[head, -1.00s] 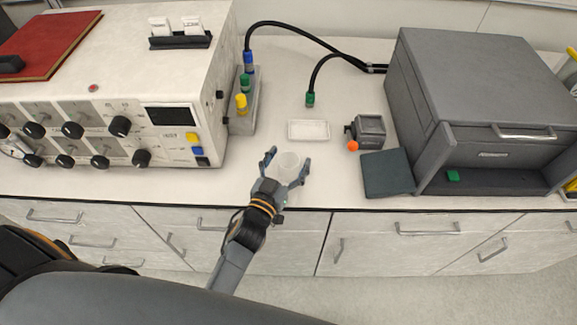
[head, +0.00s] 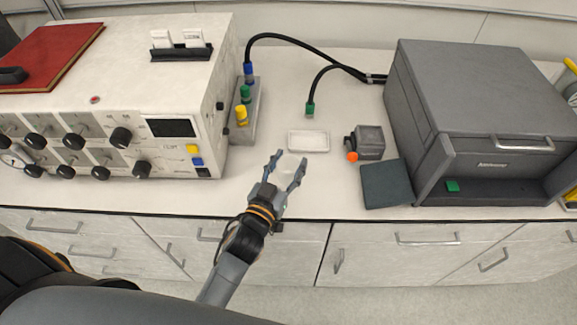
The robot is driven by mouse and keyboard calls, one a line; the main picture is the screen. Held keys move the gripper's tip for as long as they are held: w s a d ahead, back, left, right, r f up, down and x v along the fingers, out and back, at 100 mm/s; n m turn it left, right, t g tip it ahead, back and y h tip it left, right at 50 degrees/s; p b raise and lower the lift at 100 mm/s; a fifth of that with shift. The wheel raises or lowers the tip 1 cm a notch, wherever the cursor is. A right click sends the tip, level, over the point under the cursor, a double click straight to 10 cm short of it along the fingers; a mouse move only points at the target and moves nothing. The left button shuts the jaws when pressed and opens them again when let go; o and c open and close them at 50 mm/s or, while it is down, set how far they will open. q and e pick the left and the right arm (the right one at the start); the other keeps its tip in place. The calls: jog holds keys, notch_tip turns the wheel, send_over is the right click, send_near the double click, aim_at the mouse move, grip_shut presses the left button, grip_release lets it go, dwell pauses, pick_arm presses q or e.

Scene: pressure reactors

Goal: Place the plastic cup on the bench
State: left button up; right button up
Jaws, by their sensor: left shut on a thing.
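The plastic cup (head: 289,166) is pale and translucent, and shows between the fingers of my left gripper (head: 287,167) in the head view. The gripper is shut on the cup, with one finger on each side of it. The cup is over the front part of the white bench (head: 330,188), just in front of a small white tray. I cannot tell whether its base touches the bench top. Its lower part is partly hidden by the gripper. My right gripper is not in view.
The white tray (head: 308,140) lies behind the cup. A small grey device with an orange knob (head: 366,143) and a dark flat pad (head: 386,184) are to the right. A control unit (head: 110,130) stands left, a grey box (head: 480,110) right. Bench around the cup is clear.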

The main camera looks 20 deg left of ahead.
pick_arm(q)
jog(key=s+d+r+b, duration=0.25)
jog(key=s+r, duration=0.55)
jog(key=s, duration=0.4)
jog(key=a+f+n+y, duration=0.1)
jog(key=a, duration=0.6)
jog(key=shift+s+f+y, duration=0.35)
jog(key=shift+s+y, duration=0.05)
jog(key=shift+s, duration=0.05)
